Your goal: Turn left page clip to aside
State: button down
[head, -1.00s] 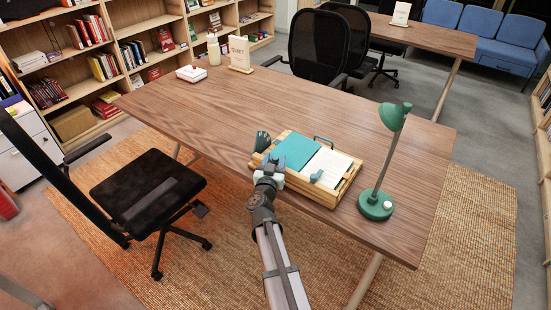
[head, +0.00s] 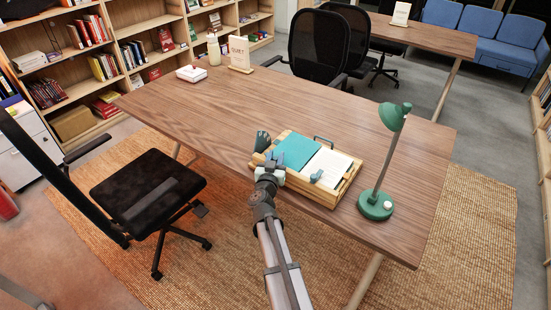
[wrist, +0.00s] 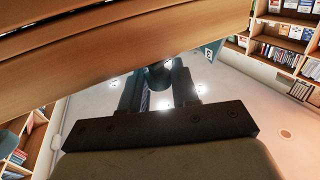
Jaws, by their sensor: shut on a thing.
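A wooden book stand (head: 345,188) lies on the table near its front edge, with a teal page or cover (head: 296,151) on the left and a white page (head: 328,164) on the right. A blue-grey right page clip (head: 316,176) sits at the front edge. My gripper (head: 268,170) is at the stand's front left corner and largely hides the left page clip. In the wrist view my gripper's fingers (wrist: 160,85) are shut on a dark blue-grey piece, the left page clip (wrist: 160,73), just below the stand's wooden slats (wrist: 110,40).
A dark green ribbed object (head: 262,141) is at the stand's left. A green lamp (head: 375,204) stands close on the right. A black chair (head: 148,190) is left of my arm. The table's middle (head: 250,105) is clear.

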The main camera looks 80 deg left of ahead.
jog(key=shift+r+g, duration=0.1)
jog(key=shift+g, duration=0.2)
jog(key=shift+n+g+y, duration=0.5)
jog(key=shift+n+g, duration=0.3)
jog(key=shift+g, duration=0.1)
jog(key=shift+r+n+g, duration=0.15)
jog(key=shift+n+g, duration=0.15)
jog(key=shift+g, duration=0.2)
jog(key=shift+n+g, duration=0.4)
jog(key=shift+g, duration=0.2)
jog(key=shift+f, duration=0.2)
jog(key=c, duration=1)
grip_release()
jog(key=s+d, duration=0.1)
jog(key=d, duration=1.2)
jog(key=shift+s+d, duration=0.3)
jog(key=shift+d, duration=0.1)
